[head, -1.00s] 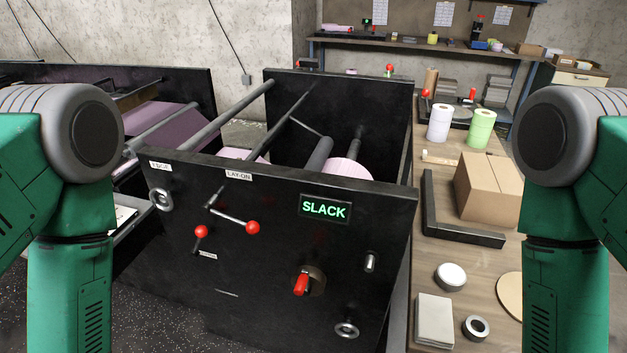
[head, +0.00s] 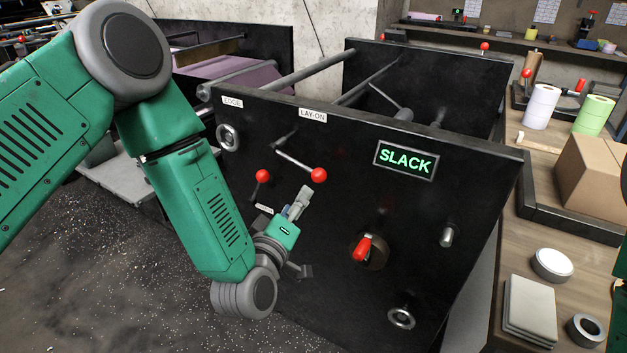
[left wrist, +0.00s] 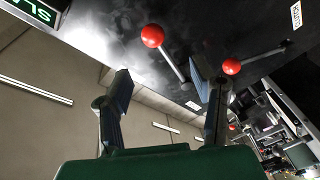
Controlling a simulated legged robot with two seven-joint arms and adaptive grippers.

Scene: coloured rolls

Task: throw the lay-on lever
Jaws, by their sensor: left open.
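The lay-on lever (head: 296,160) is a thin metal rod with a red ball, below the LAY-ON label (head: 312,115) on the black machine panel. Its rod slopes down to the right from its pivot. My left gripper (head: 303,234) is open and empty in front of the panel, a little below the ball. In the left wrist view, the lay-on ball (left wrist: 152,35) appears ahead of the spread fingers (left wrist: 163,85), apart from them. A second red-ball lever (head: 262,177) stands just left, with its rod running down; its ball also shows in the wrist view (left wrist: 231,66). My right gripper is out of view.
A lit green SLACK sign (head: 405,160) and a red-handled knob (head: 363,248) are on the panel to the right. A metal ring (head: 402,317) sits low on it. A wooden bench (head: 480,310) with rolls and a carton stands at right.

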